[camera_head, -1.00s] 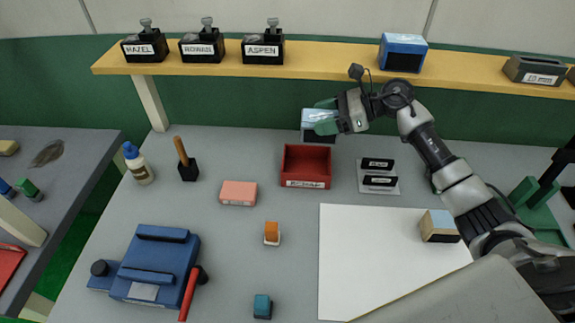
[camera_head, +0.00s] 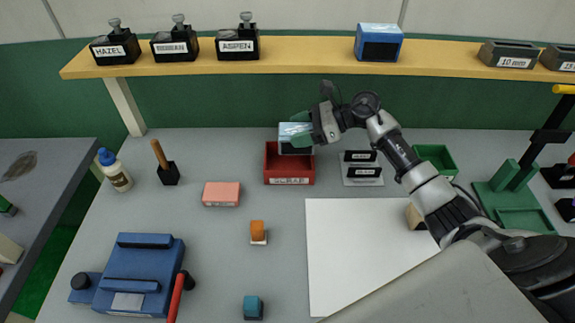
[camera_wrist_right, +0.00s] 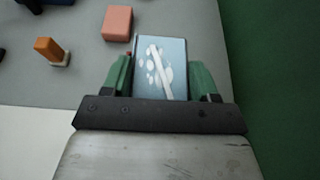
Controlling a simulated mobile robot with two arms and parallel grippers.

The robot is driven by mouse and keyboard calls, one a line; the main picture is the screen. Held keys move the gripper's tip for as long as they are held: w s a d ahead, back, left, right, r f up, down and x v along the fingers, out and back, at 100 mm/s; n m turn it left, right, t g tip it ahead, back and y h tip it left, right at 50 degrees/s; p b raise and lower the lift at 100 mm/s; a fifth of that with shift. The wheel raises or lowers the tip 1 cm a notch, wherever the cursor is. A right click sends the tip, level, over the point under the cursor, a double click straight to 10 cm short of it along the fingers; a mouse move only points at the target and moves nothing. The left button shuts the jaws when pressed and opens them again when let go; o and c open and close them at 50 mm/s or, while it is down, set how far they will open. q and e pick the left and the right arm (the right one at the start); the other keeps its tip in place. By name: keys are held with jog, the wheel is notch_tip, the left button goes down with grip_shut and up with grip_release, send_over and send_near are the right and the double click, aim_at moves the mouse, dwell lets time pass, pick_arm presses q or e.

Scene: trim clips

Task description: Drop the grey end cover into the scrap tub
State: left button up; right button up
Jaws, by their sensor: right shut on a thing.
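The red scrap tub (camera_head: 289,181) stands on the grey bench, labelled on its front wall. My right gripper (camera_head: 297,132) is shut on a pale blue-grey block with a dark front face (camera_head: 288,149). It appears over the tub's back part, and I cannot tell its exact height. In the right wrist view the block (camera_wrist_right: 162,68) shows a white streak and pale spots between the green fingers of the gripper (camera_wrist_right: 163,75). No other thing here is clearly a grey end cover. The tub is almost wholly hidden in the wrist view. My left gripper is not in view.
A label stand (camera_head: 362,172) and a green tub (camera_head: 436,158) are right of the red tub. A white sheet (camera_head: 350,245) lies in front. A pink block (camera_head: 221,194) and orange block (camera_head: 257,230) are left. A yellow shelf (camera_head: 310,63) runs behind.

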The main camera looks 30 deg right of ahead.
jog(key=o, duration=1.1)
jog(key=shift+c, duration=0.2)
jog(key=shift+s, duration=0.1)
jog(key=shift+s+d, duration=0.1)
jog(key=shift+d, duration=0.2)
jog(key=b+v, duration=0.3)
jog(key=v, duration=0.7)
jog(key=shift+b, duration=0.4)
